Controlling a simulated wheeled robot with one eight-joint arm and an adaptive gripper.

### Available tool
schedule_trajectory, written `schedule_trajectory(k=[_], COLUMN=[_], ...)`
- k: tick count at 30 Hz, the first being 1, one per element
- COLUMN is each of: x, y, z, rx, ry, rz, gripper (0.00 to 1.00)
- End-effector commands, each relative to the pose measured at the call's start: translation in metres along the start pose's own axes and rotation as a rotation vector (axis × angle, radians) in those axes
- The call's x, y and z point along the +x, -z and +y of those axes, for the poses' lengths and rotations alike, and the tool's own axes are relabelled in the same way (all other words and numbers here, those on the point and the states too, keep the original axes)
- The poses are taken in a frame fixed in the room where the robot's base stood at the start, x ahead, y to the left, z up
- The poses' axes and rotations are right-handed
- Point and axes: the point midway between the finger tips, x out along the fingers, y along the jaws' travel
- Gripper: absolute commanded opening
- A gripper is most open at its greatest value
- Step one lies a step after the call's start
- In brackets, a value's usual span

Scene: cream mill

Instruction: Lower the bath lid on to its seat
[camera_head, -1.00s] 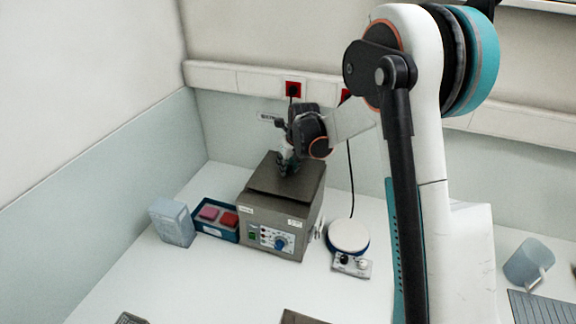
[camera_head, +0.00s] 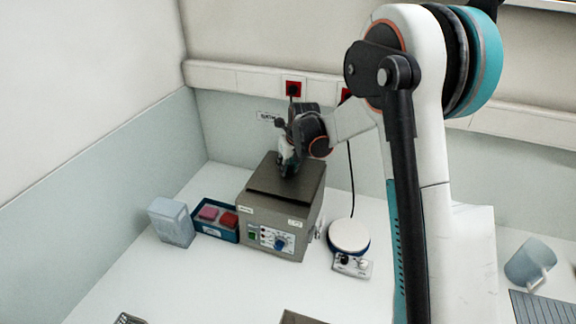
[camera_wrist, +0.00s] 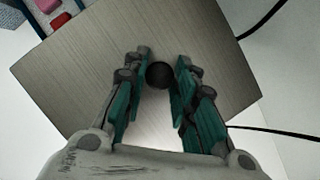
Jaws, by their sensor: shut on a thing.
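The bath (camera_head: 275,219) is a grey metal box with a control panel and blue dial, on the white bench. Its flat brushed-metal lid (camera_head: 268,186) lies over the top, nearly level and lined up with the box. The lid also fills the middle of the wrist view (camera_wrist: 85,75). My gripper (camera_head: 287,172) is at the lid's middle from above. In the wrist view my gripper (camera_wrist: 160,72) has its teal-padded fingers on either side of the round dark lid knob (camera_wrist: 159,75), shut on it. Whether the lid's rim touches its seat all round cannot be told.
A blue tray (camera_head: 201,231) with pink and red blocks and a pale translucent container (camera_head: 172,222) stand left of the bath. A round white-topped hotplate (camera_head: 349,235) stands close on its right. A pale blue mug (camera_head: 529,262) is far right. The front bench is mostly clear.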

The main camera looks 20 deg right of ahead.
Motion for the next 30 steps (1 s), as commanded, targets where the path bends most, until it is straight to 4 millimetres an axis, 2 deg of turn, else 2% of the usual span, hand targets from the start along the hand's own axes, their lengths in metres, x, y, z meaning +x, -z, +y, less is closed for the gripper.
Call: schedule_trajectory(k=[30], x=[0.0077], y=[0.0032], z=[0.0], rx=[0.0], ry=[0.0], rz=[0.0], gripper=[0.04])
